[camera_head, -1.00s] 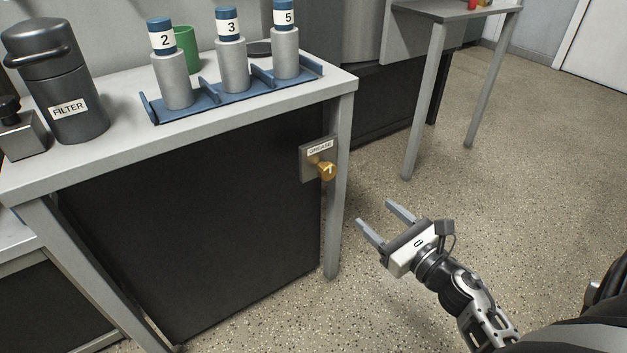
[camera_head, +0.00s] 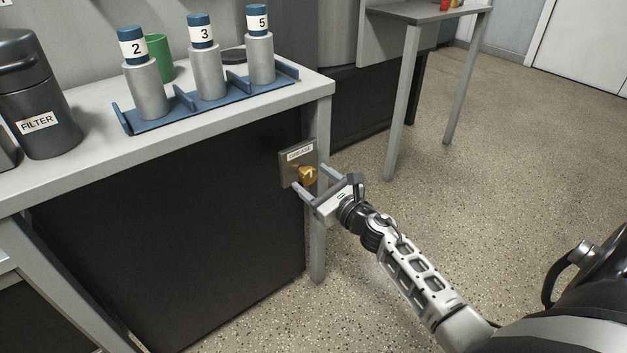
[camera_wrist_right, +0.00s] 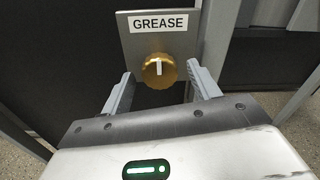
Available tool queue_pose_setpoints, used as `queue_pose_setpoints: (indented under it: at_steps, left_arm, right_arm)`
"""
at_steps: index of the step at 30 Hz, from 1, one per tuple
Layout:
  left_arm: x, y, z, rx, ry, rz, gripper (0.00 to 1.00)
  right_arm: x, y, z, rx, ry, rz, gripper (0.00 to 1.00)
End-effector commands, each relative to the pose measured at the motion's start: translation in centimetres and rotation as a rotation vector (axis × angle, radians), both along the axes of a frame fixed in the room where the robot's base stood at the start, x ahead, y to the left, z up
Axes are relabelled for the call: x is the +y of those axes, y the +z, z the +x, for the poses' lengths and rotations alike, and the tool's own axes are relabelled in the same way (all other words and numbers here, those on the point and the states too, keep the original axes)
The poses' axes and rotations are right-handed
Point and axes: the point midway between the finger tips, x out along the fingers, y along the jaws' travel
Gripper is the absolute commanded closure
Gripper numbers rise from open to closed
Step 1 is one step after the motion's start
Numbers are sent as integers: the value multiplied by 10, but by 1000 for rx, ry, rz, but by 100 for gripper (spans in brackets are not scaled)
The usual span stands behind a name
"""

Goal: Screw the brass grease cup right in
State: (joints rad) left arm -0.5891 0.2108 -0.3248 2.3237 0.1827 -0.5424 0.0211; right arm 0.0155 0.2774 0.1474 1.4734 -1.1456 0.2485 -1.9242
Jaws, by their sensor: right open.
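The brass grease cup (camera_head: 307,175) sits on a grey plate (camera_head: 290,166) labelled GREASE, on the side of the bench near its front leg. In the right wrist view the knurled cup (camera_wrist_right: 159,71) faces me, with a pale mark pointing up on its face. My right gripper (camera_head: 309,179) is open, with one finger on each side of the cup. In the right wrist view the fingers (camera_wrist_right: 160,90) stand apart from the cup, with gaps at both sides. My left gripper is not in view.
The bench top (camera_head: 215,118) holds a blue rack (camera_head: 178,118) with several numbered cylinders, a green cup (camera_head: 159,58) and a dark FILTER canister (camera_head: 45,95). A bench leg (camera_head: 318,240) stands close to the gripper.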

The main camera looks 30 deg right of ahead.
Motion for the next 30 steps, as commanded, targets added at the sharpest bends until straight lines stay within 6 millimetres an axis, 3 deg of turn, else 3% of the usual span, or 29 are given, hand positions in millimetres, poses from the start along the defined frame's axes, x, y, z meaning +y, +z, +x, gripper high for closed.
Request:
queue_pose_setpoints:
  at_steps: [11, 16, 30]
  left_arm:
    - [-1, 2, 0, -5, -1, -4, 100]
    - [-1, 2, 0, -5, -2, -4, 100]
    - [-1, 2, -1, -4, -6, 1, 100]
  right_arm:
    - [1, 0, 6, 0, 1, -1, 39]
    - [1, 0, 6, 0, 1, 0, 83]
    - [1, 0, 6, 8, 2, 83, 84]
